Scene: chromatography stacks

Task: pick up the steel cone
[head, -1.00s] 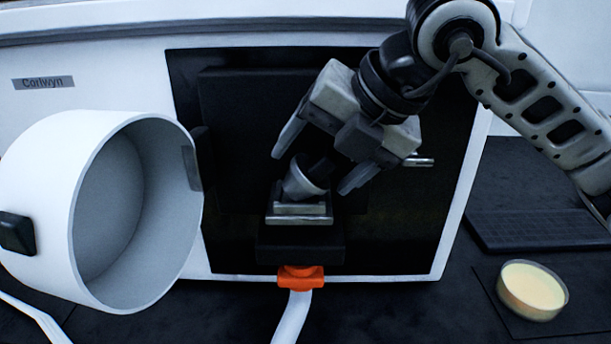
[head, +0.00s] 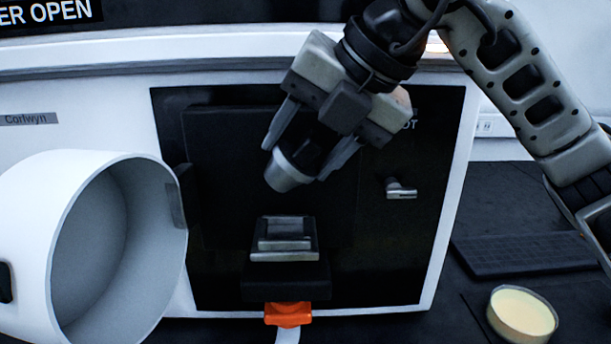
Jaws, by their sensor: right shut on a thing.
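The steel cone (head: 287,172) is a small grey metal piece, tilted, with its wide end pointing down and to the left. My right gripper (head: 300,163) is shut on it and holds it in the air in front of the dark panel. The upper part of the cone is hidden between the fingers. Below it, apart from it, is a stepped metal block (head: 285,250) on a black ledge (head: 285,282). My left gripper is not in view.
A large white open cylinder (head: 75,180) stands out at the left. A small lever (head: 401,190) sits on the panel at the right. An orange fitting (head: 288,314) is under the ledge. A dish of pale yellow content (head: 523,314) and a dark ridged pad (head: 525,255) lie at the lower right.

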